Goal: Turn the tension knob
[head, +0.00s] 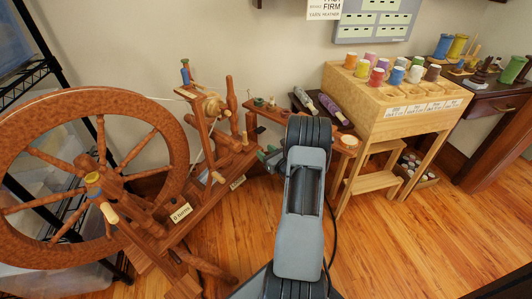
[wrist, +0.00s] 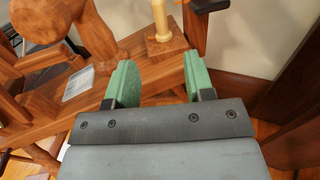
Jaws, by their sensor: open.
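The wooden spinning wheel (head: 178,130) stands at the left in the head view, with a small label (head: 237,183) on the right end of its bench. My gripper (head: 268,157) is beside that end, partly hidden by my arm. In the wrist view my gripper (wrist: 158,70) has its two green fingers wide apart, with nothing between them. Beyond them are a pale peg (wrist: 161,22) on a square wooden block and, at upper left, a rounded reddish-brown knob-like part (wrist: 40,20). A label (wrist: 78,83) is on the plank left of the fingers. I cannot tell which part is the tension knob.
A small low wooden table (head: 345,145) with bobbins is behind my arm. A pale wooden stand (head: 395,100) with colored spools is to its right. A dark wire rack (head: 40,45) is at the far left. The wooden floor (head: 410,235) is clear at front right.

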